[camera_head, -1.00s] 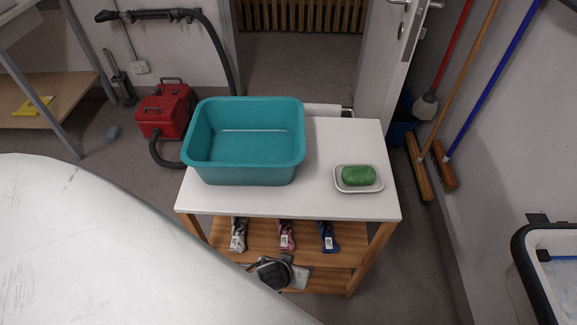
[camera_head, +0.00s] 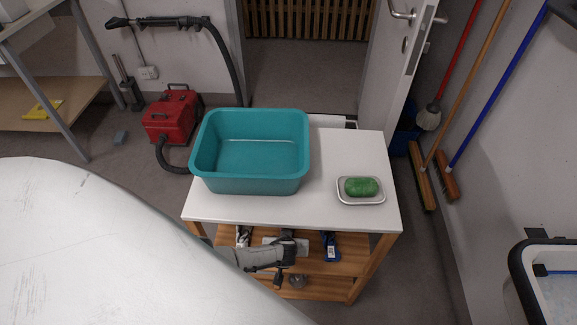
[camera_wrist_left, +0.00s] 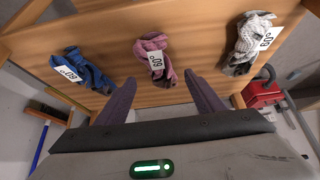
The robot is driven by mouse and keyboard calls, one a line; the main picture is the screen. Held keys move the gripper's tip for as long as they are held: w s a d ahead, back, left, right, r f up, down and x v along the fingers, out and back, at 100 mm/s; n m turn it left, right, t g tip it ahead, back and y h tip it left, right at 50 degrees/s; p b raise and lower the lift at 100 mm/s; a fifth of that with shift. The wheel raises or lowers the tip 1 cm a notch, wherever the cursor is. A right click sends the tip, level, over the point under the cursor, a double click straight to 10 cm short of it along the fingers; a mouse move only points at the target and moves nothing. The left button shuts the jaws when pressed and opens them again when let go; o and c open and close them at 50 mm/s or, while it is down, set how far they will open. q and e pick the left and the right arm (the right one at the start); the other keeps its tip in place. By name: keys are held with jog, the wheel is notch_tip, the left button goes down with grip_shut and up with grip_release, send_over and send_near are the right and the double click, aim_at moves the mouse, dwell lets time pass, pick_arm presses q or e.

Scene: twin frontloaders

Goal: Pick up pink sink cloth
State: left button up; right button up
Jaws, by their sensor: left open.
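In the head view my left gripper (camera_head: 287,250) is in front of the shelf under the white tabletop and hides the pink cloth. My right gripper is not in view.
A blue cloth (camera_wrist_left: 80,70) and a whitish cloth (camera_wrist_left: 250,45) lie on either side of the pink one. The white tabletop (camera_head: 330,215) above carries a teal basin (camera_head: 250,185) and a green soap (camera_head: 361,187) in a dish. A red machine (camera_head: 172,115) stands behind left.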

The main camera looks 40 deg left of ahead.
pick_arm(q)
jog(key=shift+w+a+f+b, duration=0.1)
jog(key=shift+f+b, duration=0.25)
jog(key=b+x, duration=0.3)
jog(key=shift+f, duration=0.35)
jog(key=shift+w+a+f+b, duration=0.2)
jog(key=shift+w+f+b, duration=0.2)
jog(key=shift+b, duration=0.35)
jog(key=shift+r, duration=0.1)
jog(key=c, duration=1.2)
